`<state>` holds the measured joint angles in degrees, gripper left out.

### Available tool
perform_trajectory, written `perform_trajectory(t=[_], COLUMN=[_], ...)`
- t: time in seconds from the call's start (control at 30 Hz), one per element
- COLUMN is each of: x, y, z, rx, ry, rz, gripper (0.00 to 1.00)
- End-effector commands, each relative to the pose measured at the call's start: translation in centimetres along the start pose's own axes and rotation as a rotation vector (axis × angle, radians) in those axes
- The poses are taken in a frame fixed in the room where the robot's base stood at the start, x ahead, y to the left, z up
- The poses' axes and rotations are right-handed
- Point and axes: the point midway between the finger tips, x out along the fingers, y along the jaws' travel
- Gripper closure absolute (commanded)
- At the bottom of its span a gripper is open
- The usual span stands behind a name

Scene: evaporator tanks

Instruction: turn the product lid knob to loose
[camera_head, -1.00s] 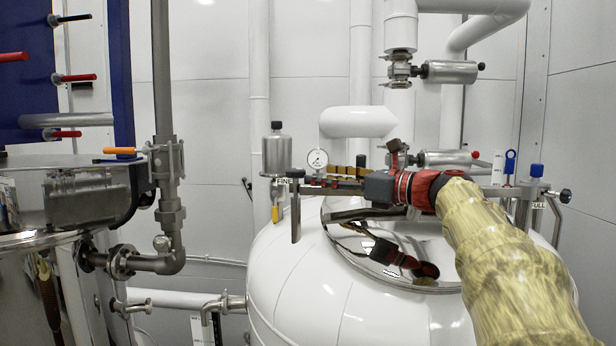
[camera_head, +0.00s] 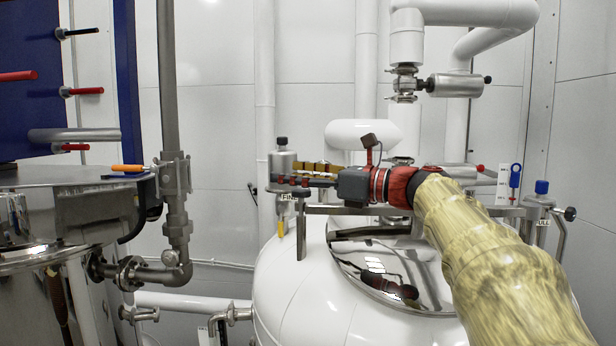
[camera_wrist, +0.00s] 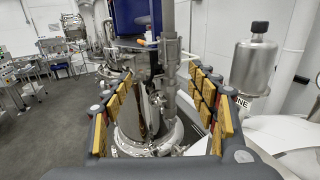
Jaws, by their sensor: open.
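The white tank (camera_head: 290,268) has a shiny domed lid (camera_head: 385,270) with a metal bar (camera_head: 425,210) across it. A dark knob (camera_head: 301,193) sits on top of the post at the bar's left end. Another dark knob (camera_head: 570,214) is at the far right; I cannot tell for certain which is the product lid knob. My gripper (camera_head: 288,180) reaches left above the bar, its fingers just behind and above the left knob. In the wrist view, my gripper (camera_wrist: 162,78) is open, its gold-padded fingers wide apart with nothing held. No lid knob shows clearly there.
A steel canister (camera_head: 283,165) stands behind the fingers; it also shows right of them in the wrist view (camera_wrist: 253,68). A steel tank (camera_head: 85,215) and vertical pipe (camera_head: 168,90) stand left. A white elbow pipe (camera_head: 360,132) is behind my wrist. Open floor (camera_wrist: 50,125) lies beyond.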

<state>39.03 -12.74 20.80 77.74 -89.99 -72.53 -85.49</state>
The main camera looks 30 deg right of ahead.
Motion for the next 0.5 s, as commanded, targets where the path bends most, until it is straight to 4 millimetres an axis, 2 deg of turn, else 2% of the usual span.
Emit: perform_trajectory(t=[0.03, 0.1, 0.23, 0.3, 0.4, 0.5], x=[2.0, 4.1, 6.8, 7.6, 8.0, 7.9], y=[2.5, 5.0, 8.5, 9.2, 9.1, 7.9], z=[3.1, 6.0, 11.7, 14.2, 16.4, 17.0], rx=[0.031, 0.098, 0.330, 0.499, 0.761, 1.038], ry=[-0.035, -0.110, -0.281, -0.374, -0.494, -0.605], rz=[0.052, 0.099, 0.154, 0.167, 0.167, 0.153], gripper=[0.42, 0.42, 0.42, 0.42, 0.42, 0.42])
